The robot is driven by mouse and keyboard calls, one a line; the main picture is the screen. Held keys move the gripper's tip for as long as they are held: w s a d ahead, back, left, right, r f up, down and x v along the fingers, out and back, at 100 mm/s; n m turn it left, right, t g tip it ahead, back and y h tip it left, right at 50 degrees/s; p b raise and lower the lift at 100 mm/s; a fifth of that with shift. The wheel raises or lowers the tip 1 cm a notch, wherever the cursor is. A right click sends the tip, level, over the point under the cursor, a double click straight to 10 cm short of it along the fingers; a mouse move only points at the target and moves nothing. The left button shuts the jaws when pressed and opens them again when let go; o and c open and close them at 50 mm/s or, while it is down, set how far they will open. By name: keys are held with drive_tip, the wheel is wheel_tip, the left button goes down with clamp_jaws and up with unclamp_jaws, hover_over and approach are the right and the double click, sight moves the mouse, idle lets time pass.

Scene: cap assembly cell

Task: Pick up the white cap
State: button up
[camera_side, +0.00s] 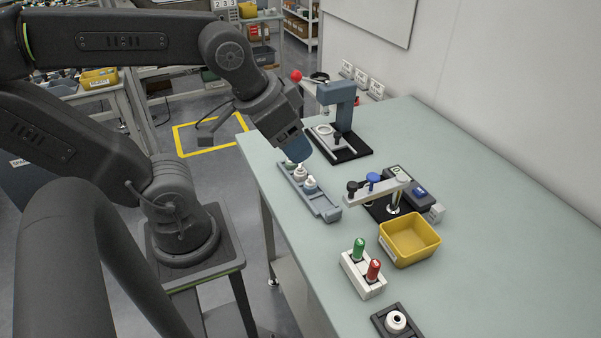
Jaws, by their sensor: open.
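A grey-blue rack (325,208) lies along the left edge of the table. Small whitish cap-like pieces stand in it, one (300,172) near its middle and one (310,184) just in front. They are too small to tell exactly which is the white cap. My gripper (300,161), with blue fingers, points down just above the rear piece. The jaws are open. The fingers overlap the far part of the rack from this side, and I cannot tell whether they touch a piece.
A press with a red-knobbed lever (341,110) stands behind the rack. A clamp fixture (392,198) and yellow bin (410,241) are to the right. A white block with green and red pieces (361,275) and a dark holder (398,322) stand in front. The table's right side is clear.

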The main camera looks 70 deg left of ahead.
drive_tip(key=shift+a, duration=0.1)
drive_tip(key=n+g+y, duration=0.3)
drive_tip(key=n+y, duration=0.1)
drive_tip(key=n, duration=0.8)
approach(300, 166)
drive_tip(key=x, duration=0.6)
drive_tip(key=shift+w+f, duration=0.25)
drive_tip(key=shift+w, duration=0.1)
drive_tip(key=shift+a+x, duration=0.2)
drive_tip(key=shift+x, duration=1.1)
drive_tip(key=shift+a+x, duration=0.2)
drive_tip(key=shift+x, duration=1.05)
drive_tip(key=shift+s+r, duration=0.1)
drive_tip(key=shift+r, duration=0.05)
drive_tip(key=c, duration=0.7)
drive_tip(key=shift+c, duration=0.2)
